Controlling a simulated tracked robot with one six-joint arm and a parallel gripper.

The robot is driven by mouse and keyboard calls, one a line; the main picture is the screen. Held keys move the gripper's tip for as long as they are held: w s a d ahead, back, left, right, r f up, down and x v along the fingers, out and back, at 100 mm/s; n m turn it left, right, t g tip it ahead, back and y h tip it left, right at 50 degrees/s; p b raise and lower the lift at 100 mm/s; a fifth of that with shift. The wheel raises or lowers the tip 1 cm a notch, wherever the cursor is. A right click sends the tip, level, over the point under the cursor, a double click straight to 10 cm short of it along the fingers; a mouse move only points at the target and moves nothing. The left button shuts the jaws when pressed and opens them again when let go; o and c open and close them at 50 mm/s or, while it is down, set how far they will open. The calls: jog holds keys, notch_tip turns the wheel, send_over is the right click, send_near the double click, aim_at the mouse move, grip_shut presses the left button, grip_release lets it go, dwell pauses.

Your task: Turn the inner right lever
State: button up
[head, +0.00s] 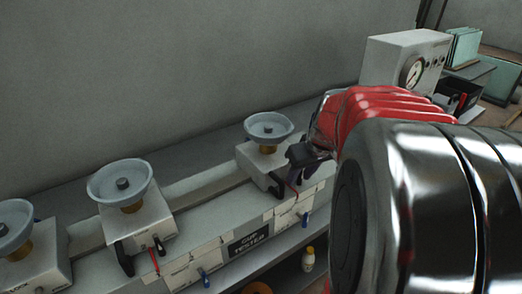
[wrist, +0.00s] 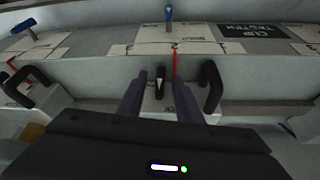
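In the wrist view a small black lever (wrist: 162,90) stands on a white cup-tester block between the two purple fingers of my gripper (wrist: 160,92). The fingers are apart, with space on both sides of the lever; I see no contact. A thin red lever (wrist: 175,64) is just beyond the right fingertip. A blue lever (wrist: 168,14) stands upright farther up on the labelled panel. In the head view my gripper (head: 292,180) is at the front of the right visible tester (head: 268,130) and hides its small black lever. Which lever is the inner right one is not marked.
A large black handle (wrist: 210,86) stands close right of my fingers. Other testers (head: 121,182) with grey cups stand left along the bench. A "CUP TESTER" sign (head: 249,238) is on the front panel. A white gauge box (head: 400,55) stands behind my arm, which hides the bench's right part.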

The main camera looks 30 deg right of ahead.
jog(key=shift+c, duration=0.3)
grip_shut()
jog(key=shift+d, duration=0.35)
jog(key=shift+a, duration=0.2)
